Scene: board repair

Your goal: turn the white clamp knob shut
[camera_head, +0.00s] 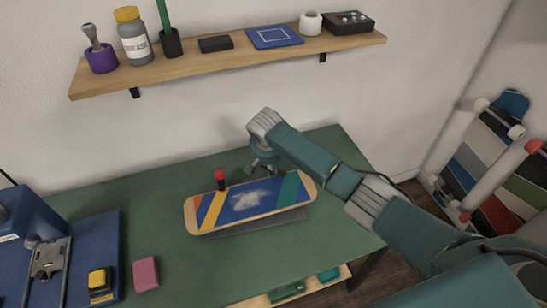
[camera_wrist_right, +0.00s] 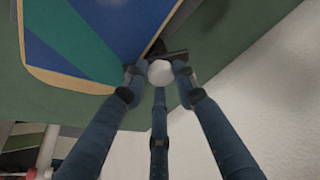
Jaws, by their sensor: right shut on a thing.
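The white clamp knob (camera_wrist_right: 160,72) shows in the right wrist view as a round white end between my fingers. It sits just off the board's edge, beside a dark clamp part (camera_wrist_right: 172,54). My right gripper (camera_wrist_right: 160,80) is shut on the knob; it also shows in the head view (camera_head: 262,168), reaching down behind the board's right part. The knob is hidden there by my gripper. The striped skateboard deck (camera_head: 250,203) lies on a dark support (camera_head: 255,225), and a red-topped black knob (camera_head: 219,178) stands at its back left edge. My left gripper is not in view.
A blue machine (camera_head: 30,235), a yellow-and-black block (camera_head: 100,281) and a pink block (camera_head: 146,273) are on the left of the green table (camera_head: 160,210). A wooden shelf (camera_head: 220,61) with bottles and tools hangs above. Several boards (camera_head: 490,160) stand at right.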

